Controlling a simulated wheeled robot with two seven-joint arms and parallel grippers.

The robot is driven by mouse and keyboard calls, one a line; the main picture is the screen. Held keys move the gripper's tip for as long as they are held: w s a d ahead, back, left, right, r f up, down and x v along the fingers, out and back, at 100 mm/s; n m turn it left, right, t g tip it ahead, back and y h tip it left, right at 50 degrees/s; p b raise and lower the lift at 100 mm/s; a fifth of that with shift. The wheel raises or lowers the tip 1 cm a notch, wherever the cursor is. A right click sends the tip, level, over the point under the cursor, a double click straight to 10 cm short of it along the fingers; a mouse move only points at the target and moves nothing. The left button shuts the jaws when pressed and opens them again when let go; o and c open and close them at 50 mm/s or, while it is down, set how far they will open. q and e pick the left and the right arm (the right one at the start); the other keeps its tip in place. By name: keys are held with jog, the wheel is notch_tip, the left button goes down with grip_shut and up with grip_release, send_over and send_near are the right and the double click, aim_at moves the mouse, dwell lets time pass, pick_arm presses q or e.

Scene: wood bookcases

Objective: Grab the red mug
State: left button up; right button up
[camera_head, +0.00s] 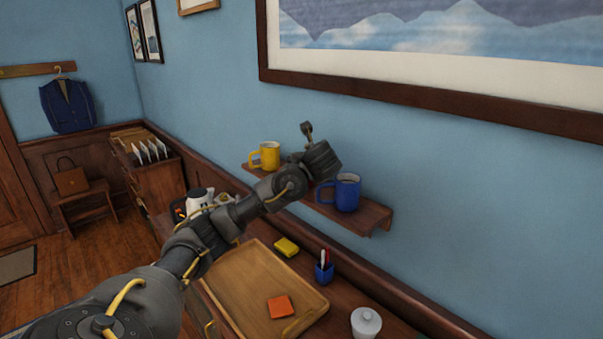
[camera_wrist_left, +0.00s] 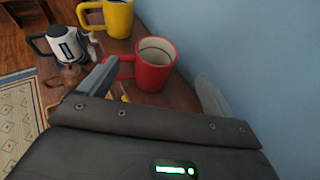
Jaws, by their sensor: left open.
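The red mug (camera_wrist_left: 153,72) stands upright on the wooden wall shelf in the left wrist view, its handle pointing left. My left gripper (camera_wrist_left: 157,74) is open and empty, one finger at the handle side and the other on the wall side of the mug. I cannot tell whether the left finger touches the handle. In the head view my left gripper (camera_head: 316,148) is over the shelf (camera_head: 368,214) and hides the red mug. My right gripper is in neither view.
A yellow mug (camera_head: 265,155) and a blue mug (camera_head: 346,193) stand on the shelf on either side of my gripper. The blue wall is close behind.

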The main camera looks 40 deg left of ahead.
pick_arm(q)
jog(key=p+x, duration=0.2)
jog(key=x, duration=0.2)
jog(key=p+x, duration=0.2)
jog(key=x, duration=0.2)
jog(key=shift+a+f, duration=0.2)
jog(key=shift+a, duration=0.3)
jog(key=shift+w+a+f, duration=0.15)
jog(key=shift+w+f, duration=0.05)
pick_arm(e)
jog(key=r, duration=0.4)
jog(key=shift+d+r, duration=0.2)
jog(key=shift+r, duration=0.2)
pick_arm(q)
jog(key=shift+s+r, duration=0.1)
jog(key=shift+c, duration=0.4)
jog(key=shift+c, duration=1.3)
jog(key=c, duration=0.9)
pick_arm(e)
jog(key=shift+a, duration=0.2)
